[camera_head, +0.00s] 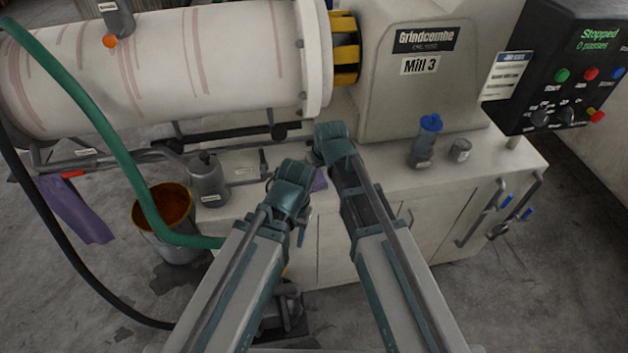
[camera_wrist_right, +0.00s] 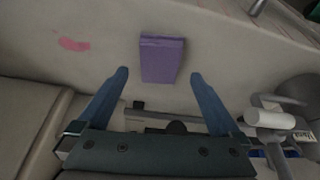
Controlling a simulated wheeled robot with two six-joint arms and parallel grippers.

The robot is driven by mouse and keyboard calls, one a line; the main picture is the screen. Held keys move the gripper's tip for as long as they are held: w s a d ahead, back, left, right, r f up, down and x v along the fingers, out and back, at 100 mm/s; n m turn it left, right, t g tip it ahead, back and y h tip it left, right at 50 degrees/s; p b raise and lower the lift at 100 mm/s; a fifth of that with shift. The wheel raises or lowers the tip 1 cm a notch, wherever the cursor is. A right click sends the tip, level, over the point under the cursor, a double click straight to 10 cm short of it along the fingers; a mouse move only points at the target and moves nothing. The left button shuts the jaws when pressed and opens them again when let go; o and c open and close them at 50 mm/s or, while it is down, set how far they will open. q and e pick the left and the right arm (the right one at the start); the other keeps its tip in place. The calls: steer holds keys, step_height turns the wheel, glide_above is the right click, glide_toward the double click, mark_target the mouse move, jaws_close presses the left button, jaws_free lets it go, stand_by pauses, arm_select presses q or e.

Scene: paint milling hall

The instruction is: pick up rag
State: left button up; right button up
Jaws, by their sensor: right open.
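A small folded purple rag (camera_wrist_right: 162,59) lies on the pale surface in the right wrist view. In the head view a purple patch of it (camera_head: 319,181) shows on the worktop between my two arms, mostly hidden by them. My right gripper (camera_wrist_right: 159,75) is open and empty, with its two fingers apart on either side of the rag's near end in the picture; I cannot tell the height between them. My left gripper (camera_head: 289,190) is over the worktop's front edge, left of the right one; its fingers are not clear.
The mill drum (camera_head: 160,70) is behind. A green hose (camera_head: 120,150) and a bucket (camera_head: 165,222) are at left.

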mark_target(315, 178)
steer(key=b+x, duration=0.4)
steer(key=x, duration=0.1)
steer(key=shift+s, duration=0.15)
steer(key=shift+c, duration=0.3)
steer(key=c, duration=1.1)
steer(key=shift+c, duration=0.2)
steer(key=shift+r, duration=0.2)
